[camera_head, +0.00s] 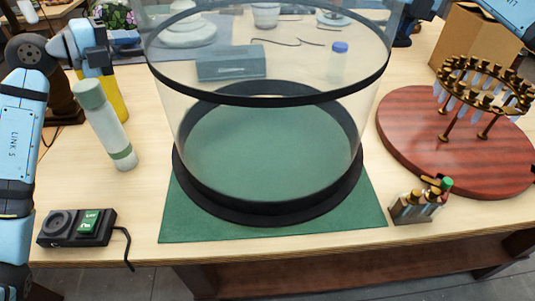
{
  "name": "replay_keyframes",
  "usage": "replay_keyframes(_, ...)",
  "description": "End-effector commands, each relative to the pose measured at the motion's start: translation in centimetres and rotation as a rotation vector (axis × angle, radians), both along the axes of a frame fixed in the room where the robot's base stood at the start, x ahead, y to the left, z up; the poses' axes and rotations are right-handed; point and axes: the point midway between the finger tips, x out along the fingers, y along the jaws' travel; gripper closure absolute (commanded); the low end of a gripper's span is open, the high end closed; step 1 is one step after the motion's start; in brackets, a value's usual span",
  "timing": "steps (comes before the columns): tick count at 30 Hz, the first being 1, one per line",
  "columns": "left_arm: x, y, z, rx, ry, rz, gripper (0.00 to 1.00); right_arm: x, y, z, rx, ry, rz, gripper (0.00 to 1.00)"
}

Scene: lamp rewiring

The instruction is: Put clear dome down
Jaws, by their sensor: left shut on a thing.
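The clear dome (268,99) is a large see-through cover with a black rim. I cannot tell whether the dome touches the base. My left gripper (129,46) is at the dome's left side and shut on it, its fingertips hard to make out. Part of my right gripper (403,35) shows at the dome's right side; its jaws are unclear.
A pale green-capped bottle (106,128) and a black control box (77,228) stand at left. A round wooden board (405,125) with a brass ring frame (482,80) and a small vial holder (415,206) are at right. A blue-capped bottle (338,63) shows through the dome.

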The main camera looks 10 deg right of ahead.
Motion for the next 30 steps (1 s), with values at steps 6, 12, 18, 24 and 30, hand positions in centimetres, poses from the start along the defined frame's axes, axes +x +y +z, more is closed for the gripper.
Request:
replay_keyframes(6,0.0,0.2,-0.2,-0.002,-0.005,0.004,1.0,0.0,-0.2,-0.2,0.0,-0.002,-0.003,1.0)
replay_keyframes(12,0.0,0.2,-1.0,-0.002,-0.005,0.004,1.0,0.0,-0.2,-1.0,0.0,-0.002,-0.003,1.0)
replay_keyframes(18,0.0,0.2,-2.0,-0.002,-0.005,0.004,1.0,0.0,-0.2,-2.1,0.0,-0.002,-0.003,1.0)
replay_keyframes(24,0.0,0.2,-3.0,-0.002,-0.005,0.004,1.0,0.0,-0.2,-3.1,0.0,-0.002,-0.003,1.0)
replay_keyframes(30,0.0,0.2,-4.1,-0.002,-0.005,0.004,1.0,0.0,-0.2,-4.1,0.0,-0.002,-0.003,1.0)
